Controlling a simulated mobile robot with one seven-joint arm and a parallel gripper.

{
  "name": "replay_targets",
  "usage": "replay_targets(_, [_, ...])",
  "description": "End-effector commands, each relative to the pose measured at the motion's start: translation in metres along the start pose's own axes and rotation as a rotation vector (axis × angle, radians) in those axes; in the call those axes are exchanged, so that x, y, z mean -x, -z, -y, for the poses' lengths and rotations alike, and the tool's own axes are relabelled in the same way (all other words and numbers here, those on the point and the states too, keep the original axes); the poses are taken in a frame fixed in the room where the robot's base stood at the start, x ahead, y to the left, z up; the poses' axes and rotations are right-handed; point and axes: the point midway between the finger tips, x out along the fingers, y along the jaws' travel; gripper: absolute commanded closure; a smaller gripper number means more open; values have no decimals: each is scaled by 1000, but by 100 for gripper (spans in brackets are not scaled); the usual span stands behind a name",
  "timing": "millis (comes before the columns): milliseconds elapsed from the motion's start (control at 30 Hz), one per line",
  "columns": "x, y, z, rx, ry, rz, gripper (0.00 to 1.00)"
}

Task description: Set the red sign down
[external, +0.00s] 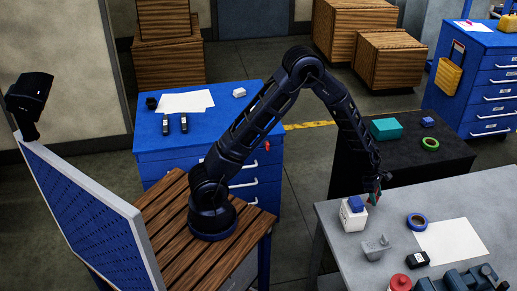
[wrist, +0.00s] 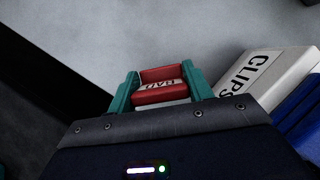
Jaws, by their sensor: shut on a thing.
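The red sign (wrist: 158,98), with the letters "BAD" on a white band, is between the teal fingers of my gripper (wrist: 162,86) in the wrist view. My gripper is shut on it. In the external view my gripper (external: 374,196) points down near the back left edge of the grey table (external: 335,238), and only a small bit of red shows at its fingertips. The sign's lower side is hidden, and I cannot tell whether it touches the tabletop.
A white box marked "CLIPS" (wrist: 262,72) stands close to the right of my gripper in the wrist view, with a blue block (external: 355,203) on it. A blue tape roll (external: 417,222), grey bracket (external: 376,247) and white paper (external: 450,248) lie on the table. A black table (external: 455,160) stands behind.

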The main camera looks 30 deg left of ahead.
Motion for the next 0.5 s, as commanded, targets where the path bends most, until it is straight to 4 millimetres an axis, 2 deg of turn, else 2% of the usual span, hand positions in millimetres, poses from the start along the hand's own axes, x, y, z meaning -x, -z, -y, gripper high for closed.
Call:
replay_targets(233, [-14,6,0,0,1,0,72])
replay_targets(500, [-41,17,0,1,1,0,72])
